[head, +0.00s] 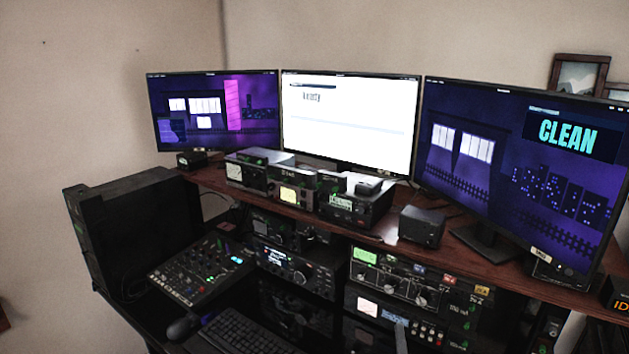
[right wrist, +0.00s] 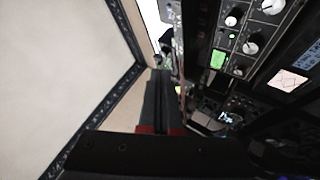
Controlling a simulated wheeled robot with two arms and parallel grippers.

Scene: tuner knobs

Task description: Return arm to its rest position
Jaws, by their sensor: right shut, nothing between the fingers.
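My right gripper (right wrist: 160,100) shows in the right wrist view as dark fingers, shut and empty, with red parts at their base. In the head view only a small grey tip of it (head: 401,337) seems to show at the bottom edge, in front of the lower radio units. The tuner unit with a green display and round knobs (head: 395,285) is in the rack right of centre. In the right wrist view its knobs and green display (right wrist: 218,60) stand to the right of the fingers, apart from them. My left gripper is not in view.
Three monitors stand on the upper shelf; the right one (head: 520,170) reads "CLEAN". Small radios (head: 290,195) and a black box (head: 422,226) sit on the wooden shelf (head: 375,240). A mixer (head: 200,265), a keyboard (head: 245,335) and a black PC case (head: 135,235) are at left.

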